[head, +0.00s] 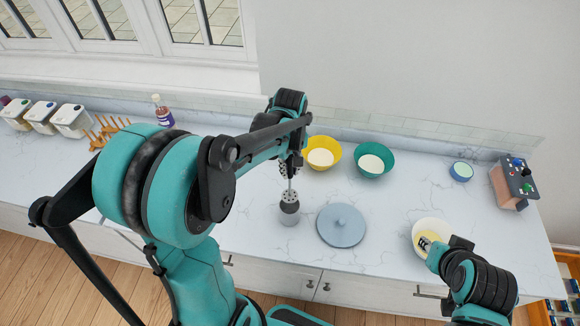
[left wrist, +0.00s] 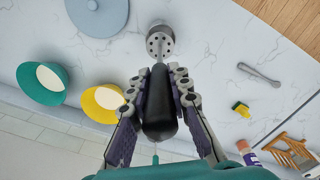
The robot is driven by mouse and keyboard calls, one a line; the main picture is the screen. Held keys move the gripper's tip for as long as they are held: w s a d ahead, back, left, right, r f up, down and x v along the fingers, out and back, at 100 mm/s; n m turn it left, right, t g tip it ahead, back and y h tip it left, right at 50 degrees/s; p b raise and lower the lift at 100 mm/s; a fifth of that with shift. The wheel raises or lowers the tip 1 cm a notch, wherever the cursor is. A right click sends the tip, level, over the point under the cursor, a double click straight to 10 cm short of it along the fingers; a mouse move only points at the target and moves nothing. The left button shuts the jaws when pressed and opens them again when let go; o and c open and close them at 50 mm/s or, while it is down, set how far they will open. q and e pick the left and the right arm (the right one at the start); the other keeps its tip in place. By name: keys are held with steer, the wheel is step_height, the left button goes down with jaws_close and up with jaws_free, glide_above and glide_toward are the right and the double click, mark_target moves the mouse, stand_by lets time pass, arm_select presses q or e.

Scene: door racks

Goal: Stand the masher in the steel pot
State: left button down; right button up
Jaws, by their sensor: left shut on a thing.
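My left gripper (head: 290,166) is shut on the black handle of the masher (left wrist: 159,105), which lies between the two fingers in the left wrist view (left wrist: 158,88). The masher's thin shaft (head: 290,183) points down to its perforated head (left wrist: 159,46). The small grey steel pot (head: 289,217) stands on the counter under the head. The head overlaps the pot's mouth; I cannot tell whether it is inside or just above. My right gripper (head: 427,243) is at the cream bowl (head: 420,227) at the right; its jaw opening is unclear.
A grey-blue round lid (head: 341,226) lies right of the pot. Yellow (head: 325,149) and teal (head: 375,158) bowls stand behind. A sponge (left wrist: 240,109) and a grey utensil (left wrist: 259,76) show in the left wrist view. A wooden rack (head: 108,132) and bottle (head: 162,112) stand at left.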

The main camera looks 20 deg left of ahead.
mark_target(290, 196)
arm_select(q)
steer(key=shift+f, duration=0.6)
steer(key=shift+s+f+b, duration=0.25)
steer(key=shift+f+b, duration=0.7)
steer(key=shift+b, duration=0.05)
steer(key=shift+w+f+b, duration=0.2)
steer(key=shift+f+b, duration=0.7)
steer(key=shift+f, duration=0.25)
step_height(290, 196, down, 2)
steer(key=shift+s+b, duration=0.15)
steer(key=shift+b, duration=0.75)
steer(key=shift+f+b, duration=1.65)
steer(key=shift+f, duration=0.3)
